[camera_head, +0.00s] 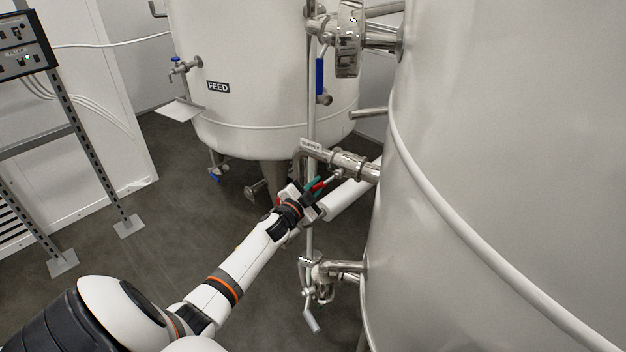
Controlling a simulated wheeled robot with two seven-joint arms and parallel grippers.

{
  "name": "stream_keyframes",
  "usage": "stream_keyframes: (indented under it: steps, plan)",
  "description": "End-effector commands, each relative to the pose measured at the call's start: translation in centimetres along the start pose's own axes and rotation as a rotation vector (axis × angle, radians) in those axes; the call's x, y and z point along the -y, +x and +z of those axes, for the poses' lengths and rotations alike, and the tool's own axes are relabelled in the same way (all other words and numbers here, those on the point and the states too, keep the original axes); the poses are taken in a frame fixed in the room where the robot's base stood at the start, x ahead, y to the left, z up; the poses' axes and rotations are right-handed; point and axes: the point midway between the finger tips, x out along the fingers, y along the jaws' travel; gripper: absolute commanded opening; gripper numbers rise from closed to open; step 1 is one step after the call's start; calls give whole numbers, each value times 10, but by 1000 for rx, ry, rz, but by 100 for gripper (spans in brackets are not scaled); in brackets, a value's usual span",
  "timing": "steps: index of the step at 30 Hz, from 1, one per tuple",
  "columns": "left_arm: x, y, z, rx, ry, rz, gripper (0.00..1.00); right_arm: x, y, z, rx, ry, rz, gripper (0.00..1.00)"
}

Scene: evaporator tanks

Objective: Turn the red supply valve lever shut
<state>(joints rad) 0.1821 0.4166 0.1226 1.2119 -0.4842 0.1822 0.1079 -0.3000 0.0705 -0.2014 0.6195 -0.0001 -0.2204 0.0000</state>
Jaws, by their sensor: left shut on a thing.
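The red supply valve lever (318,186) is a small red handle below the pipe with the SUPPLY tag (311,146), between the two tanks. My left arm reaches in from the lower left, and my left gripper (313,190) is at the lever, shut on it. The fingers hide much of the lever, so its exact angle is hard to tell. A small green part shows right beside the red one. The valve's metal body (348,164) joins the large tank on the right.
The large steel tank (500,150) fills the right side, close to the valve. The FEED tank (265,60) stands behind. A blue-handled valve (320,76) is above and a lower outlet valve (322,277) below. A panel stand (85,150) is at left; the floor between is clear.

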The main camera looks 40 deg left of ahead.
Motion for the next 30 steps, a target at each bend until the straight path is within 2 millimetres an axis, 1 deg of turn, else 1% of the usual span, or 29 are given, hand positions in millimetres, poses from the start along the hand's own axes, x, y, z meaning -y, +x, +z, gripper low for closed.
stream_keyframes:
  steps: [1,9,18,24,30]
  plan:
    - [7,-1,0,-3,-49,-4,0,-2,-2,0,0,-1,3,36]
    - [31,-1,5,-8,-305,-4,0,3,-9,0,-1,-4,-3,36]
    - [52,-2,14,-16,-555,-3,0,9,-17,0,-2,-3,-11,36]
    - [61,-2,21,-19,-673,-3,0,10,-21,0,-2,-2,-12,36]
    - [66,-2,24,-20,-741,-3,0,10,-24,0,-2,-2,-12,36]
